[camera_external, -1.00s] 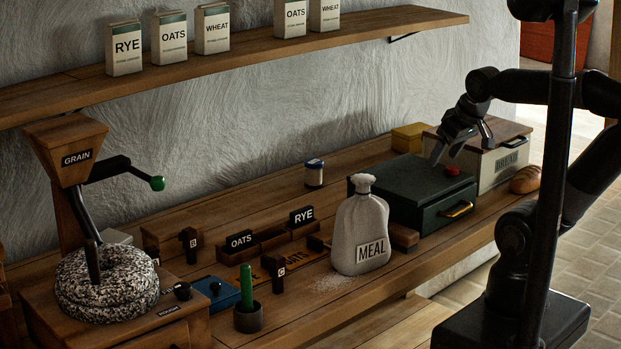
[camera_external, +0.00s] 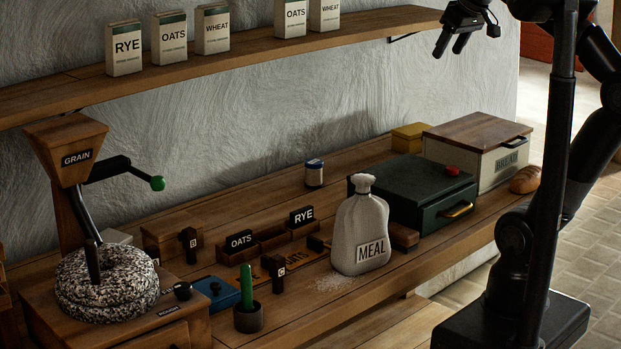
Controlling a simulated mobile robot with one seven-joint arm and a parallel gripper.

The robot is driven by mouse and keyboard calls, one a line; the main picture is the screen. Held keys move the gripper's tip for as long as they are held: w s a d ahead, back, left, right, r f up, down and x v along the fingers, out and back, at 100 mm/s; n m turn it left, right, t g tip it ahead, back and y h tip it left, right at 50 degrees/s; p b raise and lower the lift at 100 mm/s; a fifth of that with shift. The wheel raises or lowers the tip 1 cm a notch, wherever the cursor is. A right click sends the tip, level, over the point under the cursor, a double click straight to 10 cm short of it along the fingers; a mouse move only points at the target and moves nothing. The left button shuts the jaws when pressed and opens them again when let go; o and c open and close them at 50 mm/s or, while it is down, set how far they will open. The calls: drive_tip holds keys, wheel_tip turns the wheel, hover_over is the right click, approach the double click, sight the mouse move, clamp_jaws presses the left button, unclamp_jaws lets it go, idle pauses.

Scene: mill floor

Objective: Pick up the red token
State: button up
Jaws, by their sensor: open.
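The red token (camera_external: 452,171) is a small red disc lying on the top of the dark green box, near its right rear edge. The green box (camera_external: 400,190) has a brass handle on its front. My gripper (camera_external: 451,45) is at the top of the view, well above the token and the box. Its dark fingers are spread and point down, with nothing between them. The token is in full view.
A white bread box (camera_external: 490,170) with a wooden lid stands right behind the green box, with a yellow box (camera_external: 408,137) beside it. A loaf (camera_external: 525,180) lies at right. A meal sack (camera_external: 360,225) stands in front. The shelf (camera_external: 250,50) runs near my gripper.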

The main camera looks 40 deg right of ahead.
drive_tip(key=w+d+r+m, duration=0.2)
drive_tip(key=w+d, duration=0.6)
drive_tip(key=d, duration=0.2)
drive_tip(key=m+g+h, duration=0.1)
hover_over(453, 168)
drive_tip(key=s+a, duration=0.1)
drive_tip(key=s, duration=0.2)
wheel_tip(453, 168, down, 35)
drive_tip(key=shift+a+r, duration=0.1)
drive_tip(key=shift+x, duration=3.15)
drive_tip(key=shift+s, duration=0.2)
drive_tip(key=shift+c, duration=0.5)
drive_tip(key=c, duration=1)
drive_tip(key=shift+o, duration=0.2)
drive_tip(key=shift+r, duration=0.1)
